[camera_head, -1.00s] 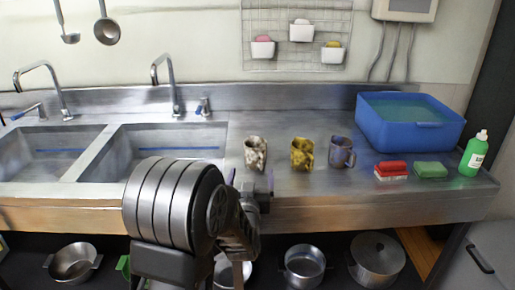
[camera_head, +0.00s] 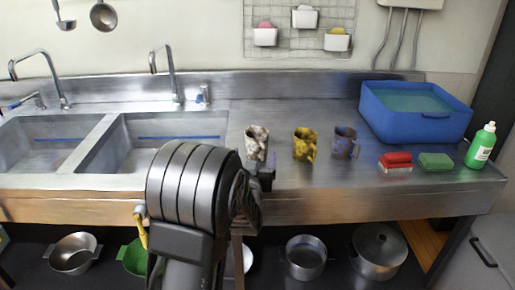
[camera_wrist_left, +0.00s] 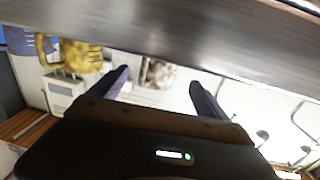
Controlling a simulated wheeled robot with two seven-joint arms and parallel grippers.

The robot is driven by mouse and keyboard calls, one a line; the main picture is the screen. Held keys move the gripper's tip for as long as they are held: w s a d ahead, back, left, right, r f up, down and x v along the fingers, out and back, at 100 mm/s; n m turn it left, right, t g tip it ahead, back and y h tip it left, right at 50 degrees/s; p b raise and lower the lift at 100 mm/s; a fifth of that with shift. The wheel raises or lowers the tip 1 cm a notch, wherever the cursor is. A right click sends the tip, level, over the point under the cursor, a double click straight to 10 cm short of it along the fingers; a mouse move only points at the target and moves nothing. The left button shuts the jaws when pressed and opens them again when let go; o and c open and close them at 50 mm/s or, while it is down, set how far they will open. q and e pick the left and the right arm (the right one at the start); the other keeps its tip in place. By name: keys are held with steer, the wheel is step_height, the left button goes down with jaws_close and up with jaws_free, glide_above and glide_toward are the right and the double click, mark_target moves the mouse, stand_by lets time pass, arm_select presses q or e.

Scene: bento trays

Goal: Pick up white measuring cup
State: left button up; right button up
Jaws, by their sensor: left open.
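The white measuring cup (camera_head: 256,139), white with brown stains, stands upright on the steel counter right of the sinks. It also shows in the left wrist view (camera_wrist_left: 158,73), between the fingers but beyond them. My left gripper (camera_wrist_left: 162,88) is open and empty. In the head view, my left gripper (camera_head: 264,173) is just in front of the cup, at the counter's front edge, mostly hidden by my own arm. I cannot tell whether it touches the cup; in the wrist view they look apart. My right gripper is not in view.
A yellow stained cup (camera_head: 304,143) and a blue-grey cup (camera_head: 344,142) stand right of the white one. Farther right are a blue tub (camera_head: 414,125), a red sponge (camera_head: 396,160), a green sponge (camera_head: 436,161) and a green bottle (camera_head: 481,147). Pots sit on the shelf below.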

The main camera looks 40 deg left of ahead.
mark_target(256, 147)
arm_select(q)
steer(key=shift+x, duration=2.65)
steer(key=shift+f, duration=0.1)
steer(key=shift+d, duration=0.1)
steer(key=c, duration=1.4)
steer(key=shift+c, duration=0.2)
step_height(256, 147, up, 10)
steer(key=shift+r+p, duration=0.1)
steer(key=shift+p, duration=0.9)
